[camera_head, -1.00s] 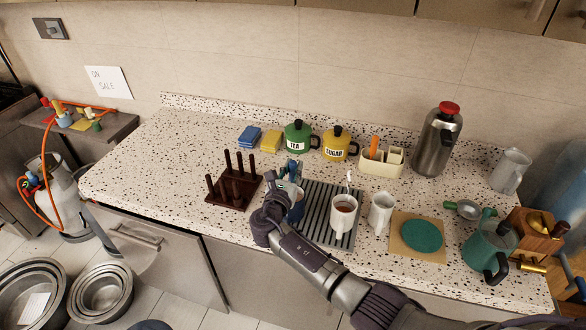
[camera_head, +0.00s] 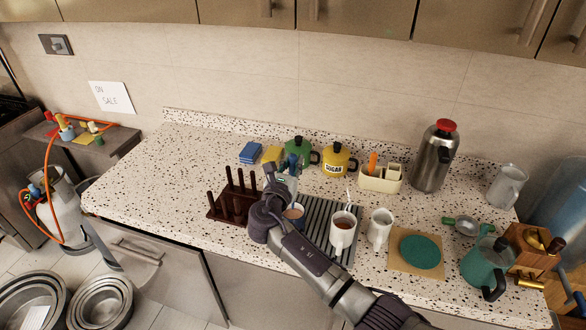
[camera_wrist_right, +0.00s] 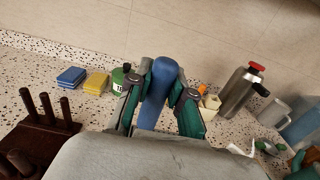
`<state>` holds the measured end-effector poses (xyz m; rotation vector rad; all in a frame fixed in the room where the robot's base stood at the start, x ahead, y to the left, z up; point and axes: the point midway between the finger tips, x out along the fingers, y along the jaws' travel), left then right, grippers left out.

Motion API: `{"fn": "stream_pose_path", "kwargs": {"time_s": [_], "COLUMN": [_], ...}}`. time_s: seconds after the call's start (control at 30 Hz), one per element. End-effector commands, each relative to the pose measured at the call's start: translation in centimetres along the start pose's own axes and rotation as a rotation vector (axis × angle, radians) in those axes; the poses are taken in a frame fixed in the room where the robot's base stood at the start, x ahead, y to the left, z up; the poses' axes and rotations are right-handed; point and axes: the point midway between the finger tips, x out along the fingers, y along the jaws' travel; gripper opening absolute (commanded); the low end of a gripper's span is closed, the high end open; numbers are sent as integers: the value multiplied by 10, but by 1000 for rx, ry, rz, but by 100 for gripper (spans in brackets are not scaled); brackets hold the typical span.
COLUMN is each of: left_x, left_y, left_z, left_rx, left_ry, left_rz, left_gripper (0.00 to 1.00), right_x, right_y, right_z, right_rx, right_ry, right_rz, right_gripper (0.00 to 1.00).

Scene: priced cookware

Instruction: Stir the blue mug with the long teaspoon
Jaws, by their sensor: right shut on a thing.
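My right gripper (camera_head: 286,182) is shut on a blue-handled utensil (camera_wrist_right: 160,80), taken to be the long teaspoon. Its rounded blue handle stands upright between the fingers in the right wrist view. The top of the handle also shows above the gripper in the head view (camera_head: 292,161). Its lower end is hidden behind my gripper. The blue mug (camera_head: 299,218) stands on the left part of the striped mat, partly covered by my wrist, with brown liquid showing. I cannot tell whether the spoon is inside it. My left gripper is out of view.
A white mug of brown liquid with a spoon (camera_head: 343,231) stands on the striped mat (camera_head: 318,205), beside a white jug (camera_head: 380,229). A dark wooden peg rack (camera_head: 228,207) is close left of my gripper. Tea (camera_head: 303,150) and sugar (camera_head: 335,160) pots stand behind.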

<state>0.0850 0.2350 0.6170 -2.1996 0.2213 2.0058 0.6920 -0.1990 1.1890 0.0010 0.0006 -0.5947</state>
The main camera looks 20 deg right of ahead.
Motion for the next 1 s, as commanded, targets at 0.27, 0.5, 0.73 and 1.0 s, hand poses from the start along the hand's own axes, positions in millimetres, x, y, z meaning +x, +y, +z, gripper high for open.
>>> {"fn": "stream_pose_path", "kwargs": {"time_s": [0.27,0.5,0.73,1.0], "left_x": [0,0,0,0], "left_y": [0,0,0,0], "left_z": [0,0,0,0], "left_rx": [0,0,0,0], "left_ry": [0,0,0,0], "left_rz": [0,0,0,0], "left_gripper": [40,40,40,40], "right_x": [0,0,0,0], "right_y": [0,0,0,0], "right_z": [1,3,24,48], "right_rx": [-1,0,2,1], "right_ry": [0,-1,-2,-1], "right_rz": [0,0,1,0], "right_gripper": [1,1,1,1]}}
